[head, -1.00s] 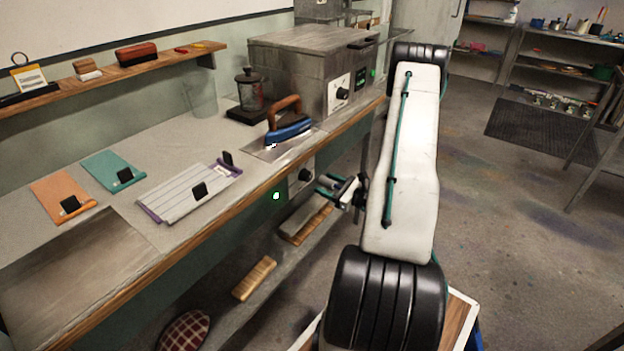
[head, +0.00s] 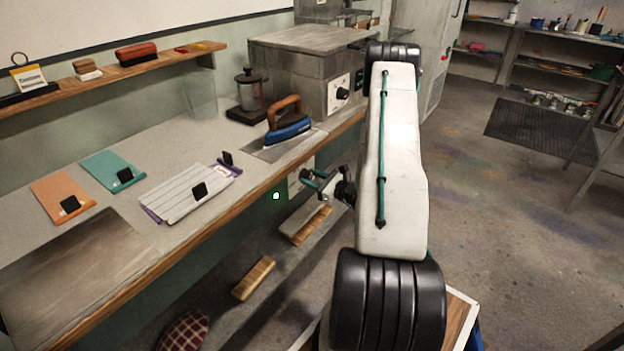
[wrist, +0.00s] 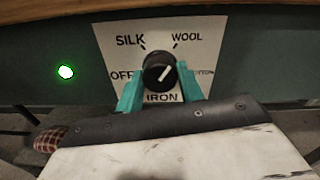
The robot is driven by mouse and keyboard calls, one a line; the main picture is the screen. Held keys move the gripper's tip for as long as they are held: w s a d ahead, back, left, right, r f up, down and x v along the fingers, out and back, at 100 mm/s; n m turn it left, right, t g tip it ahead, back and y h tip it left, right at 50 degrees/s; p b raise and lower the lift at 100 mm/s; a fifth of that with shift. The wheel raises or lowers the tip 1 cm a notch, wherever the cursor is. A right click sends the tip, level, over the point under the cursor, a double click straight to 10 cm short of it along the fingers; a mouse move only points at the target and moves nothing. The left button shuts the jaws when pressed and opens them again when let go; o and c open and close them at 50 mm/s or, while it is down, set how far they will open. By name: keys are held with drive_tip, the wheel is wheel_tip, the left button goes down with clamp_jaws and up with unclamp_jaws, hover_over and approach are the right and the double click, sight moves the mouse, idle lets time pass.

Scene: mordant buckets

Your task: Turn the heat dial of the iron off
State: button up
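The iron's heat dial (wrist: 158,72) is a black round knob on a pale plate labelled OFF, SILK, WOOL and COTTON, with IRON below. Its white pointer mark slants to the upper right, between WOOL and COTTON. My gripper (wrist: 160,80) has its teal fingers open, one on each side of the knob; contact cannot be made out. In the head view my gripper (head: 318,182) is at the bench front and hides most of the dial plate (head: 294,185). The blue iron (head: 288,130) with a brown handle sits on a metal plate (head: 258,153) above.
A green lamp (wrist: 66,72) is lit left of the dial plate. The wooden bench edge (head: 225,218) runs above the panel. A lower shelf holds brushes (head: 254,278). A grey metal box (head: 305,60) with another knob (head: 342,93) stands behind the iron.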

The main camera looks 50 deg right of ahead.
drive_tip(key=shift+n, duration=0.4)
drive_tip(key=n, duration=0.6)
drive_tip(key=shift+a, duration=0.1)
drive_tip(key=n, duration=1.1)
drive_tip(key=shift+a, duration=0.1)
drive_tip(key=n, duration=0.3)
drive_tip(key=shift+f+h, duration=0.1)
drive_tip(key=shift+h, duration=0.2)
drive_tip(key=n, duration=0.6)
drive_tip(key=shift+n, duration=0.3)
drive_tip(key=o, duration=1)
